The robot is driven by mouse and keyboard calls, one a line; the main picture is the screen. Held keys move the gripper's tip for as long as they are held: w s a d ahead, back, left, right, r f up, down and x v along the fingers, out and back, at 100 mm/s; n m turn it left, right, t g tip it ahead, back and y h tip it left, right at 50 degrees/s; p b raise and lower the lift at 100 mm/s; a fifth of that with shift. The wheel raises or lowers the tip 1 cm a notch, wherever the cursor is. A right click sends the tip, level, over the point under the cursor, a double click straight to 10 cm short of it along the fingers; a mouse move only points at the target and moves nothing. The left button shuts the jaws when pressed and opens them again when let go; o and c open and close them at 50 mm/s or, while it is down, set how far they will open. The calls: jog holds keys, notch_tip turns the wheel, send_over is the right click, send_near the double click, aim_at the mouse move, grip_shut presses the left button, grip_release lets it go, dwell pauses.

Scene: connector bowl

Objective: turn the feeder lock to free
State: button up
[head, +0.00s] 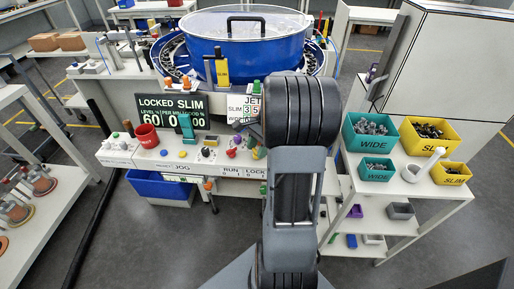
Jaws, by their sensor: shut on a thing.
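The control panel (185,152) stands in front of the blue feeder bowl, with JOG, RUN and LOCK labels along its front edge. The feeder lock (258,153) sits above the LOCK label at the panel's right end, a small yellowish knob partly hidden by my arm. My gripper (252,136) shows only as a dark piece at the left of my arm, right at the lock. It is shut on the lock; its fingertips are mostly hidden. The display (172,104) reads "LOCKED SLIM".
The lidded blue bowl (245,48) stands behind the panel. A red knob (146,136) and other small controls crowd the panel to the left. Teal WIDE bins (369,133) and yellow SLIM bins (428,133) stand on a shelf at right. Grey floor lies open in front.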

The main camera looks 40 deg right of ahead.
jog(key=shift+r+n, duration=0.1)
jog(key=shift+n, duration=0.2)
jog(key=n+g+p, duration=0.1)
jog(key=n+p, duration=0.1)
jog(key=shift+r+n, duration=0.1)
jog(key=shift+n, duration=0.3)
jog(key=n+g+p, duration=0.1)
jog(key=n, duration=0.1)
jog(key=n+g+h+p, duration=0.1)
jog(key=n, duration=0.2)
jog(key=shift+w+p, duration=0.15)
jog(key=shift+p, duration=0.15)
jog(key=n+h, duration=0.1)
jog(key=n, duration=0.1)
jog(key=n+g+p, duration=0.1)
jog(key=n, duration=0.2)
jog(key=shift+a+h, duration=0.1)
jog(key=shift+h, duration=0.3)
jog(key=shift+w+n+h+p, duration=0.1)
jog(key=shift+n+h+p, duration=0.6)
jog(key=shift+n, duration=1.5)
jog(key=o, duration=0.9)
jog(key=shift+a, duration=0.1)
